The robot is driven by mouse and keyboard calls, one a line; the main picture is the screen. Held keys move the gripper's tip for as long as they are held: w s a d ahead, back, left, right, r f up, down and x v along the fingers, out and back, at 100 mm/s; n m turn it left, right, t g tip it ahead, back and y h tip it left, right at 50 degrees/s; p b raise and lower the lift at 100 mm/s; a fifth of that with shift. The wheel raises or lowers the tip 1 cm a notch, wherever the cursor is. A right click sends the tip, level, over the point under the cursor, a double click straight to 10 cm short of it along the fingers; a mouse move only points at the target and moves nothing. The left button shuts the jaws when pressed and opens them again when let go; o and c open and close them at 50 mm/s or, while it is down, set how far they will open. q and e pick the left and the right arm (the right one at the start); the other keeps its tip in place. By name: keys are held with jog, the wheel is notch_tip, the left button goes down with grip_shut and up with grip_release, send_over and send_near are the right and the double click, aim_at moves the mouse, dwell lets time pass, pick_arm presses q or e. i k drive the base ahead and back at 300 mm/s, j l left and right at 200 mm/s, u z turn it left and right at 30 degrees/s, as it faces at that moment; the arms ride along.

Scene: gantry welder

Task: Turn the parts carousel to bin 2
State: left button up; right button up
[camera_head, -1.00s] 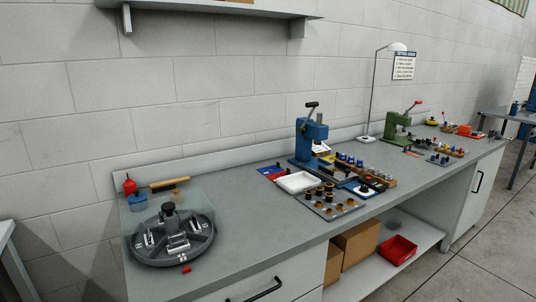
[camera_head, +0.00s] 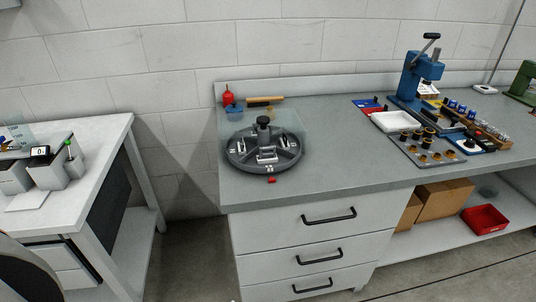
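The parts carousel (camera_head: 240,163) is a round dark grey turntable at the left end of the grey workbench. It has a black centre knob (camera_head: 263,122) and several compartments holding small metal parts. Small white labels mark the bins, but their numbers are too small to read surely. A small red marker (camera_head: 271,180) lies on the bench at its front edge. A clear sheet seems to stand around or over the carousel's back. Neither of my grippers is in view.
A red bottle (camera_head: 227,96) and a wooden-handled brush (camera_head: 265,100) lie behind the carousel. A blue press (camera_head: 408,80), white tray (camera_head: 392,121) and parts plate stand to the right. A separate white table (camera_head: 100,140) stands left, with a floor gap between. Drawers with black handles (camera_head: 329,216) are below.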

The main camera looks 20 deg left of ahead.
aim_at(249, 160)
jog(key=j+z, duration=0.3)
jog(key=j, duration=0.4)
jog(key=k+j+z, duration=0.1)
jog(key=j+z, duration=0.2)
jog(key=j, duration=0.35)
